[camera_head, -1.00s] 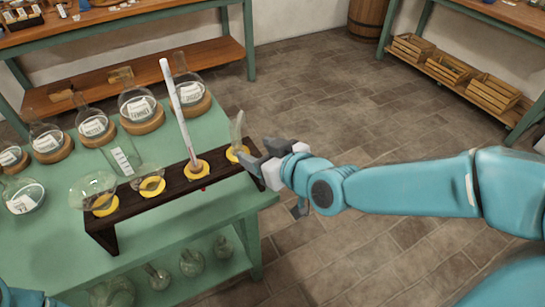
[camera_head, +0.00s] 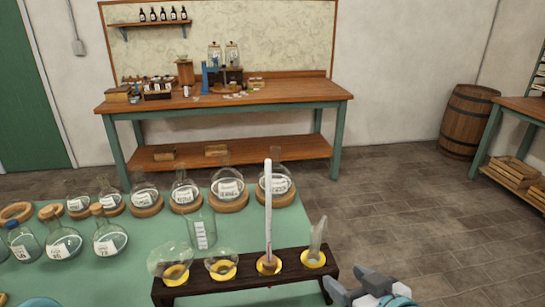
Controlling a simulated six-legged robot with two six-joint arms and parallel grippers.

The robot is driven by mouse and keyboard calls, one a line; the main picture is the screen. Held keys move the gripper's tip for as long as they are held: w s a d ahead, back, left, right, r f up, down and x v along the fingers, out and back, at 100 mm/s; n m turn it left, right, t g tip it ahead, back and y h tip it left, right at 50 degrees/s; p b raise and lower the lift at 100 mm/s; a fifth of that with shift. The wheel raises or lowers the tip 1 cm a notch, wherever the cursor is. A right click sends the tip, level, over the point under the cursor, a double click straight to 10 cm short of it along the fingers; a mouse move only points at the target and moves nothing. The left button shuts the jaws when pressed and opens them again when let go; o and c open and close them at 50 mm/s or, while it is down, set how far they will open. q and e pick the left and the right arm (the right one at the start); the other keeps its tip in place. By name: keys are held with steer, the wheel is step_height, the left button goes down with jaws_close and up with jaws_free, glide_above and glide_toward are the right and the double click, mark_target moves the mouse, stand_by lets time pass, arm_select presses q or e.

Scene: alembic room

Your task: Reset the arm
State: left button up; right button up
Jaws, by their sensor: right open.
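My right gripper (camera_head: 367,288) is at the bottom edge of the head view, just right of the dark wooden rack's end. Its jaws are open and I see nothing between them. The dark rack (camera_head: 225,289) stands on the green table (camera_head: 90,278) and has yellow rings. A white rod (camera_head: 267,205) stands upright in one ring. A clear tube (camera_head: 316,238) leans in the rightmost ring, close to my right gripper. Glass vessels sit in the two left rings. A small blue patch at the bottom left may be my left arm; its gripper is out of view.
Labelled flasks (camera_head: 228,187) on cork stands line the back of the green table. Stoppered flasks (camera_head: 63,242) stand at its left. A wooden workbench (camera_head: 225,95) is along the back wall. A barrel (camera_head: 467,121) and crates (camera_head: 513,172) are at right. The floor between is clear.

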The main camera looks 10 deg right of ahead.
steer(key=s+a+f+m+g+p, duration=0.1)
steer(key=a+f+g, duration=0.15)
steer(key=f, duration=0.75)
steer(key=s+a+f+m+g+p, duration=0.1)
steer(key=f+g, duration=0.3)
steer(key=f, duration=0.7)
arm_select(q)
step_height(320, 180, up, 3)
steer(key=shift+r+p, duration=0.15)
steer(key=shift+p, duration=0.45)
arm_select(e)
steer(key=s+a+f+m+g, duration=0.1)
steer(key=s+f+g, duration=0.1)
steer(key=s+f, duration=0.4)
steer(key=s+a+f+m+g+y, duration=0.1)
steer(key=s+a+f+g, duration=0.1)
steer(key=s+f, duration=0.4)
steer(key=shift+s+a+f+g, duration=0.25)
steer(key=shift+f+g, duration=0.45)
steer(key=shift+g, duration=0.15)
arm_select(q)
steer(key=shift+w, duration=0.1)
steer(key=c, duration=0.5)
arm_select(e)
steer(key=c, duration=0.3)
steer(key=shift+m, duration=0.3)
arm_select(q)
steer(key=shift+d, duration=0.15)
arm_select(e)
steer(key=shift+d, duration=0.15)
